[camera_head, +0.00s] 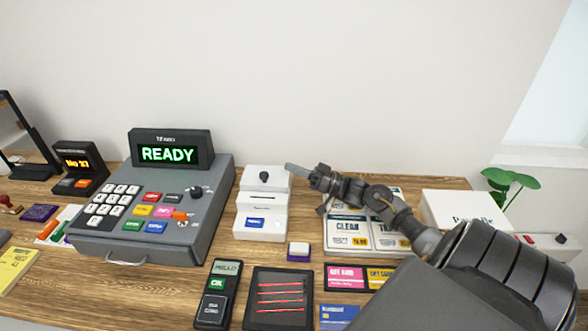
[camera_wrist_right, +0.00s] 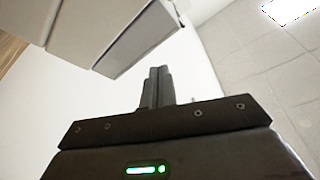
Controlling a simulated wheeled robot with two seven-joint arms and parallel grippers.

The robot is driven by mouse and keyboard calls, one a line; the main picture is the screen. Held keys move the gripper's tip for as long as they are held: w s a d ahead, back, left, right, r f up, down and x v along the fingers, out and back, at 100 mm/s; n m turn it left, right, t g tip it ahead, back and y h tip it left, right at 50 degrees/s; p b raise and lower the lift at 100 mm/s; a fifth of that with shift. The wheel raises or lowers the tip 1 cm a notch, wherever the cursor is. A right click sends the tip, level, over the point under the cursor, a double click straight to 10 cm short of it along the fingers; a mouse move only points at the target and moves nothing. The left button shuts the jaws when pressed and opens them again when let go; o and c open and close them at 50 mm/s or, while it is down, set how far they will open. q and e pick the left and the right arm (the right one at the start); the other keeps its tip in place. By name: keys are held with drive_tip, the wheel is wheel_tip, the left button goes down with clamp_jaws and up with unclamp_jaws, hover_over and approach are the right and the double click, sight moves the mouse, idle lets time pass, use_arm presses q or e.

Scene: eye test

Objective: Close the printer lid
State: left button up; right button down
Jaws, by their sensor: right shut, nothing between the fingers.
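The small white printer (camera_head: 261,226) stands on the wooden desk, right of the grey register. Its upper white part, which looks like the lid (camera_head: 280,181), is at the back with a dark round knob on it; I cannot tell its exact angle. My right gripper (camera_head: 291,167) is shut and empty, its fingertips by the upper right edge of the lid; I cannot tell whether they touch. In the right wrist view the shut fingers (camera_wrist_right: 157,88) point up, below a pale boxy body (camera_wrist_right: 105,25) that looks like the printer. My left gripper is not in view.
The grey register (camera_head: 215,190) with a READY display stands left of the printer. A purple-and-white block (camera_head: 299,250), a card terminal (camera_head: 217,290) and a dark tablet (camera_head: 279,311) lie in front. Signs and a white box (camera_head: 462,206) are at right.

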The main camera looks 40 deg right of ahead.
drive_tip(key=shift+r, duration=0.1)
wheel_tip(320, 180, up, 4)
drive_tip(key=p, duration=0.4)
drive_tip(key=w+d+b+v, duration=0.1)
drive_tip(key=b+v, duration=0.3)
drive_tip(key=v, duration=0.6)
drive_tip(key=shift+f, duration=0.25)
drive_tip(key=shift+d, duration=0.1)
